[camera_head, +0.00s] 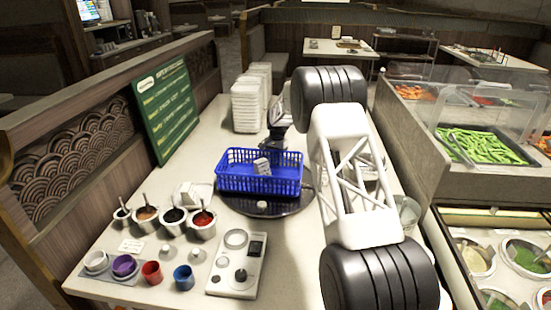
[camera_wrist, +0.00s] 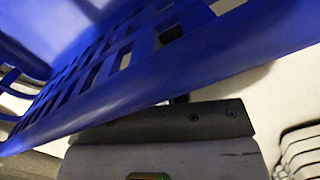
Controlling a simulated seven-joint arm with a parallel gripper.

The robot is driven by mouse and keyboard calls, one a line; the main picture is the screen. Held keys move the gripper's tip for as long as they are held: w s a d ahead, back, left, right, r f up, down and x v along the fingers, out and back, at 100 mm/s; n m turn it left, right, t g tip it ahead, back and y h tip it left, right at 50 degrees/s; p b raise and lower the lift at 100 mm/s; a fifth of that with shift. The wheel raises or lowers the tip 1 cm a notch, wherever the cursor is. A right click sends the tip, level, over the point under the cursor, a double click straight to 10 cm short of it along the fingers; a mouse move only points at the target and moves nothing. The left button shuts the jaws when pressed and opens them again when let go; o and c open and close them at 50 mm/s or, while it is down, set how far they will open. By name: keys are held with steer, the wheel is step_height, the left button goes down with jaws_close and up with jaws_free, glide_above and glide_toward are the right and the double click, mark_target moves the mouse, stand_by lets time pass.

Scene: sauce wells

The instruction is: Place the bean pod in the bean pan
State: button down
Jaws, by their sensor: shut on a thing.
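The pan of green bean pods (camera_head: 484,146) sits behind a clear guard on the counter at the right, with tongs across its left side. I cannot make out a separate bean pod elsewhere. My gripper (camera_head: 277,138) is at the far rim of a blue basket (camera_head: 240,181) on a round black turntable. In the wrist view the basket wall (camera_wrist: 95,75) fills the upper left and runs close to the jaws. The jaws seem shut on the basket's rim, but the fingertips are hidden.
A small grey-white item (camera_head: 262,166) lies in the basket. White stacked containers (camera_head: 247,105) stand behind it. Sauce cups (camera_head: 203,224), colored cups and a white device (camera_head: 237,265) fill the table's front left. A green menu board (camera_head: 166,110) leans at the left. My arm covers the table's right side.

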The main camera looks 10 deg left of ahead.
steer(key=shift+f, duration=0.15)
steer(key=c, duration=1.1)
jaws_free()
steer(key=shift+r, duration=0.2)
step_height(320, 180, up, 12)
steer(key=w, duration=0.1)
steer(key=shift+w+d, duration=0.2)
steer(key=shift+d, duration=0.1)
